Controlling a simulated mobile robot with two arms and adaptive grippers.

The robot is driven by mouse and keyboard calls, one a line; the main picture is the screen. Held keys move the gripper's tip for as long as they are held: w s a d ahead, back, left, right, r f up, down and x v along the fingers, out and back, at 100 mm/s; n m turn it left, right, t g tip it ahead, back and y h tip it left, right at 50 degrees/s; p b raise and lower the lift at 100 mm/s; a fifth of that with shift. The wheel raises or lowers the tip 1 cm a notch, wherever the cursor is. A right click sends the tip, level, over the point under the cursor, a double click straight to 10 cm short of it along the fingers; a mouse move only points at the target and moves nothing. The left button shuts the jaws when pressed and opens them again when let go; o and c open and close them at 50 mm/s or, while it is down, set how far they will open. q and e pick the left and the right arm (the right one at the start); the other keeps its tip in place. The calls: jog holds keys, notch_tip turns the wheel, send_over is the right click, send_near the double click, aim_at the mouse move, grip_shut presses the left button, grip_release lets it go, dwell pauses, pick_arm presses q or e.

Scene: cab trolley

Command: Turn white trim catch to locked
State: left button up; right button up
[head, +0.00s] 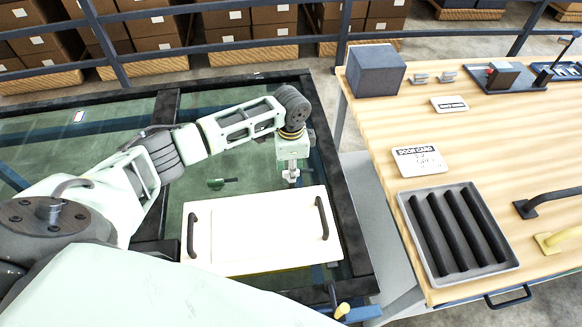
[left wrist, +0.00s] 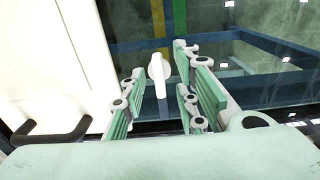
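The white trim catch (left wrist: 158,72) shows in the left wrist view at the edge of the white panel (left wrist: 50,60). It has a rounded head and a narrow tail pointing toward the bottom of that view. My left gripper (left wrist: 158,92) is open, with its green fingers on either side of the catch and gaps visible on both sides. In the head view the left gripper (head: 291,172) points down at the far edge of the white panel (head: 255,235). The catch is hard to tell from the fingertips there. My right gripper is not in view.
The panel has two black handles (head: 323,218) (head: 191,235) and lies on a dark-framed glass surface (head: 120,110). A dark green piece (head: 216,184) lies left of the gripper. The wooden table (head: 430,120) at right holds a grey ribbed tray (head: 404,207), cards and a dark box (head: 375,72).

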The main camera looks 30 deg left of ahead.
pick_arm(q)
grip_shut()
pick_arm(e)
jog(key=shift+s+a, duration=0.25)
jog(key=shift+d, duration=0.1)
